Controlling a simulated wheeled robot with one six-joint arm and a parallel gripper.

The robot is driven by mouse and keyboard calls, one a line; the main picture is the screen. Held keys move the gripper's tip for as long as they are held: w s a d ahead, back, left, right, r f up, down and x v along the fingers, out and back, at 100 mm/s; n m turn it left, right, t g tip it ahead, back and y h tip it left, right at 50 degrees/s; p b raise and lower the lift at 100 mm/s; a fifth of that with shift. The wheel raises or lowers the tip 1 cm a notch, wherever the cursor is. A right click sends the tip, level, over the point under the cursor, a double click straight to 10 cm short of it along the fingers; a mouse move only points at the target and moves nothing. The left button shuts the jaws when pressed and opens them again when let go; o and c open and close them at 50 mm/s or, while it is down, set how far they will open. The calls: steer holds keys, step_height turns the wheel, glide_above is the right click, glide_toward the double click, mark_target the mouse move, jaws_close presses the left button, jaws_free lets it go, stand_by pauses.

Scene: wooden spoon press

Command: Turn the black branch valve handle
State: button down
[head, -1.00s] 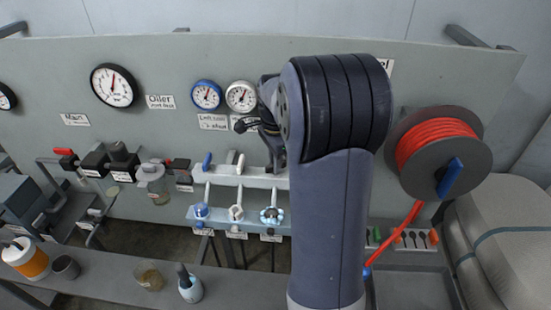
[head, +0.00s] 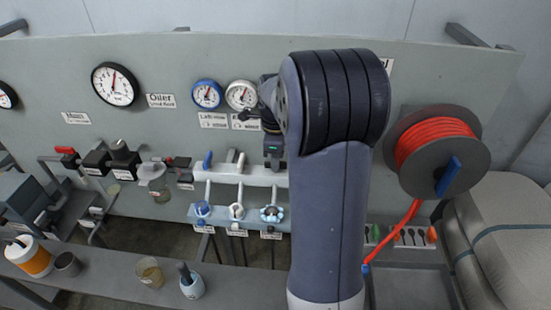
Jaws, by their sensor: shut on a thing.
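My gripper (head: 274,163) is at the right end of the pale branch manifold, over the place of the third handle in the row. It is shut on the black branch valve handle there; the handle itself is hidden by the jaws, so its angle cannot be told. To the left stand the blue branch handle (head: 208,160) and the white branch handle (head: 240,161), both roughly upright. Below are the blue outlet (head: 203,209), the white outlet (head: 236,211) and a light-blue ringed outlet (head: 272,214).
Several gauges hang on the grey panel (head: 440,75), including the large Main gauge (head: 115,84). A red hose reel (head: 438,155) is at the right. A bench (head: 110,270) in front holds an orange-white can (head: 28,257), a jar (head: 149,273) and a small bottle (head: 191,282).

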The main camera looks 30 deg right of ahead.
stand_by(0.3)
steer(key=c, duration=1.5)
jaws_free()
steer(key=shift+o, duration=0.2)
steer(key=shift+r, duration=0.1)
step_height(320, 180, up, 11)
steer(key=shift+f+b, duration=0.2)
steer(key=shift+b, duration=0.25)
step_height(320, 180, down, 11)
steer(key=shift+r+p, duration=0.15)
steer(key=shift+p, duration=0.3)
